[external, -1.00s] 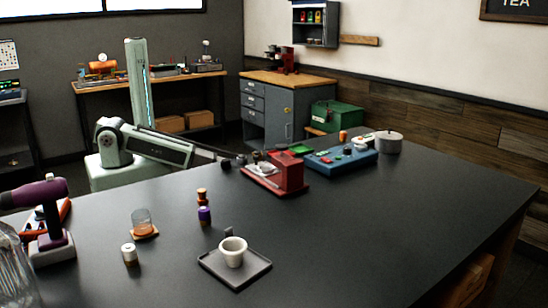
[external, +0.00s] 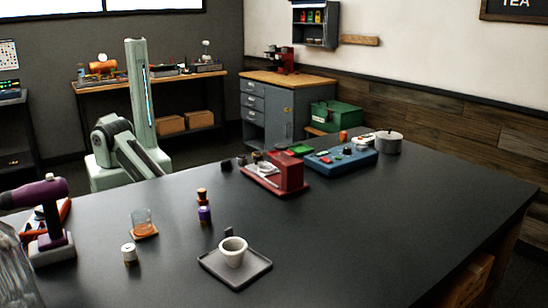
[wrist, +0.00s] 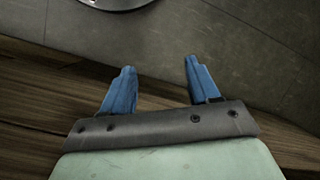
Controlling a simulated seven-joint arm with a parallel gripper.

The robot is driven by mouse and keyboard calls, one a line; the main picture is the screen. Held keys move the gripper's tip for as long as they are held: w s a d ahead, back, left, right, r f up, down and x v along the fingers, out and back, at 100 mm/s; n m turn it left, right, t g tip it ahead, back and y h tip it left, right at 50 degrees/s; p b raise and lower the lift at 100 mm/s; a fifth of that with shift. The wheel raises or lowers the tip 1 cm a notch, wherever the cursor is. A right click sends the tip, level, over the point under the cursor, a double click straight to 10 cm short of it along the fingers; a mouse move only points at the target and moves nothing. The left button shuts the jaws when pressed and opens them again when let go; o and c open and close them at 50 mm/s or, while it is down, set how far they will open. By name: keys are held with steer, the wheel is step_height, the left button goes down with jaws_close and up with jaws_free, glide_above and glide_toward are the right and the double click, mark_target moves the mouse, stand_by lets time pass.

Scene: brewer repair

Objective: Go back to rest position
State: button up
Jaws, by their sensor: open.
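My gripper (wrist: 156,85) shows in the wrist view with its two blue fingers spread apart and nothing between them. Behind the fingers are a dark tiled surface and wooden planks. In the external view my pale green arm is folded close to its column at the left behind the table, and its end is not visible there.
A white cup (external: 233,252) stands on a dark tray (external: 250,274) near the front. A blue control box (external: 342,160) and a grey pot (external: 389,143) are at the back right. A purple tool (external: 45,192) stands at the left. The table's right part is clear.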

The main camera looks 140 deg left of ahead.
steer(key=s+d+m+g, duration=0.1)
steer(key=s+d+m, duration=0.2)
steer(key=d, duration=0.7)
steer(key=s+d+r+m+g, duration=0.1)
steer(key=s+d+m, duration=0.2)
steer(key=d, duration=0.8)
steer(key=shift+s+d+g, duration=0.25)
steer(key=shift+s+g, duration=0.05)
steer(key=shift+g, duration=0.1)
